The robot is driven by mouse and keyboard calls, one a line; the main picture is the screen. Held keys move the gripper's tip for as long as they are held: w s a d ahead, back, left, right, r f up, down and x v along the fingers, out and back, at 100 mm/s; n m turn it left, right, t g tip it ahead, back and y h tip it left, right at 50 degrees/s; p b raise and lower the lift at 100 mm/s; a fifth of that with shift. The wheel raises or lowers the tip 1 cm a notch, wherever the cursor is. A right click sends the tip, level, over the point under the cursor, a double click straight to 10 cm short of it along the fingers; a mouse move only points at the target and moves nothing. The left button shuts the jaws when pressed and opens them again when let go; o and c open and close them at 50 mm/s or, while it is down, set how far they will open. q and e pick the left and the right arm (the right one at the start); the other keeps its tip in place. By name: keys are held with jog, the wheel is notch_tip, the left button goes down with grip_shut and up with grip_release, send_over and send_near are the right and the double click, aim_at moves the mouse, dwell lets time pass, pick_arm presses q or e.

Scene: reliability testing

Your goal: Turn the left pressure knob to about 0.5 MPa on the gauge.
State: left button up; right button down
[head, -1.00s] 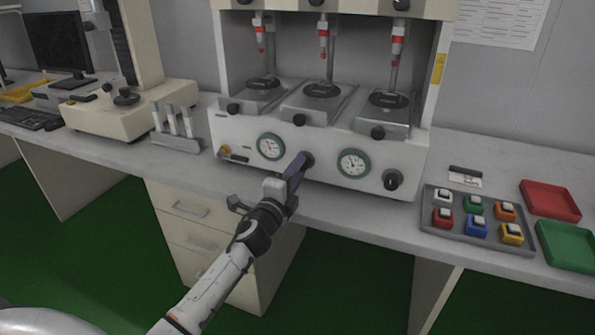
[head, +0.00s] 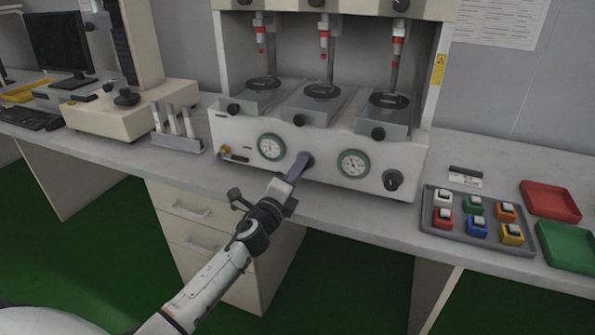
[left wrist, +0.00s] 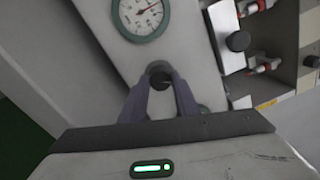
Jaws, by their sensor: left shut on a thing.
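The left pressure knob (head: 307,158) is a dark round knob on the white front panel, right of the left gauge (head: 271,147). My left gripper (head: 301,165) reaches it from the front, its purple-grey fingers shut on the knob and partly hiding it. In the left wrist view the knob (left wrist: 159,72) sits between the two fingertips (left wrist: 158,83). The round, green-rimmed gauge (left wrist: 142,16) shows there with its dark needle, cut off at the top; its scale is too small to read. My right gripper is not in view.
A right gauge (head: 353,163) and a right knob (head: 393,180) are on the same panel. A grey tray (head: 432,222) with coloured buttons, a red tray (head: 550,200) and a green tray (head: 568,246) lie to the right. A tube rack (head: 178,143) stands left.

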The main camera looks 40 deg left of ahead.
pick_arm(q)
jog(key=o, duration=1)
jog(key=shift+o, duration=0.2)
jog(key=v, duration=1)
jog(key=shift+s, duration=0.15)
jog(key=s+d+f+n+g+h+p, duration=0.1)
jog(key=s+d+f+n+g, duration=0.1)
jog(key=s+d+f+n, duration=0.4)
jog(key=s+d+f+n+g+h+p, duration=0.1)
jog(key=s+d+f+n+g+h, duration=0.2)
jog(key=f, duration=0.5)
jog(key=s+d+f+n+g+h+p, duration=0.1)
jog(key=s+d+f+n+g, duration=0.3)
jog(key=s+d+f+n, duration=0.4)
jog(key=s+d+h, duration=0.1)
jog(key=s+d, duration=0.5)
jog(key=s, duration=0.1)
jog(key=shift+s+f+g, duration=0.2)
jog(key=shift+f+g, duration=0.05)
jog(key=shift+g, duration=0.05)
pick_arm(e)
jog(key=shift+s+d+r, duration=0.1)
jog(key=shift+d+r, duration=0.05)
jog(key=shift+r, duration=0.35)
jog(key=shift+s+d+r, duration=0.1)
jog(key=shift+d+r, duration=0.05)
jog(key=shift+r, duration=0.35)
